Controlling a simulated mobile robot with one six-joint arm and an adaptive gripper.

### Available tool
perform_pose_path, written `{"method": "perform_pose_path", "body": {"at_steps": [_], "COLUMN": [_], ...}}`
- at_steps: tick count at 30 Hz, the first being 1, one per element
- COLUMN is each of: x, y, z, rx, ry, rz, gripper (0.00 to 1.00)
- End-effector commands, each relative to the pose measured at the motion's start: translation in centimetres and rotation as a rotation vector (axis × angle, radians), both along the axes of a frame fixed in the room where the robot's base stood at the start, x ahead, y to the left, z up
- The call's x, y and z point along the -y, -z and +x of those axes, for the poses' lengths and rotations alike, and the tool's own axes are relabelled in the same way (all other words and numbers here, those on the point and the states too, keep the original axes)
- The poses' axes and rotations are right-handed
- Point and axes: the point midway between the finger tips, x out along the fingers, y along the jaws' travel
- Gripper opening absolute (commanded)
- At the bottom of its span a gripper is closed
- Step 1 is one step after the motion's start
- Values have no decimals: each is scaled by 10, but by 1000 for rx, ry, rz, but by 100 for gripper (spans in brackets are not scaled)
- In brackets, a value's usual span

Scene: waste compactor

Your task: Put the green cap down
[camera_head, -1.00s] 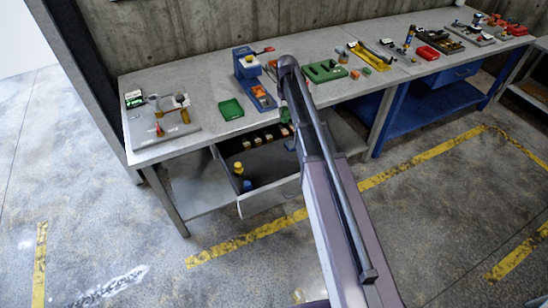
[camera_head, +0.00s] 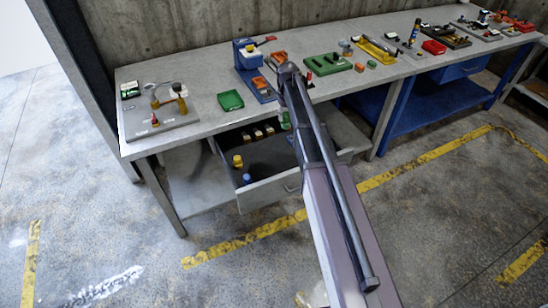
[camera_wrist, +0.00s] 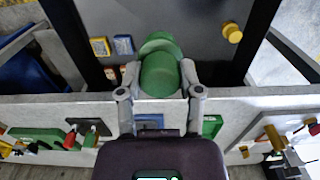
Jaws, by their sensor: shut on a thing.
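The green cap (camera_wrist: 160,72) is held between the two fingers of my gripper (camera_wrist: 160,82) in the wrist view. It has a rounded body with a wider round part behind it. The gripper is shut on it, over the open grey drawer (camera_head: 295,183) under the bench. In the head view my arm hides most of the gripper, and a bit of green (camera_head: 285,121) shows beside it near the bench's front edge. I cannot tell the cap's height above the drawer floor.
The drawer holds a yellow piece (camera_head: 238,161), a blue piece (camera_head: 247,179) and several small blocks (camera_head: 258,134). Part of its dark floor is bare. The bench (camera_head: 205,88) above carries a green tray (camera_head: 230,100), a blue fixture (camera_head: 247,62) and a grey board (camera_head: 165,122).

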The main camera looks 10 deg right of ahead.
Motion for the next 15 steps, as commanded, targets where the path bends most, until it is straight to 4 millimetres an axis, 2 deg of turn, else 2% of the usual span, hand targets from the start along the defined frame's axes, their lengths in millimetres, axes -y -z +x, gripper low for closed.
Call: {"method": "perform_pose_path", "body": {"at_steps": [1,15], "x": [0,-1], "y": [18,96], "z": [0,0], "rx": [0,0], "ry": [0,-1], "rz": [0,0], "gripper": [0,0]}}
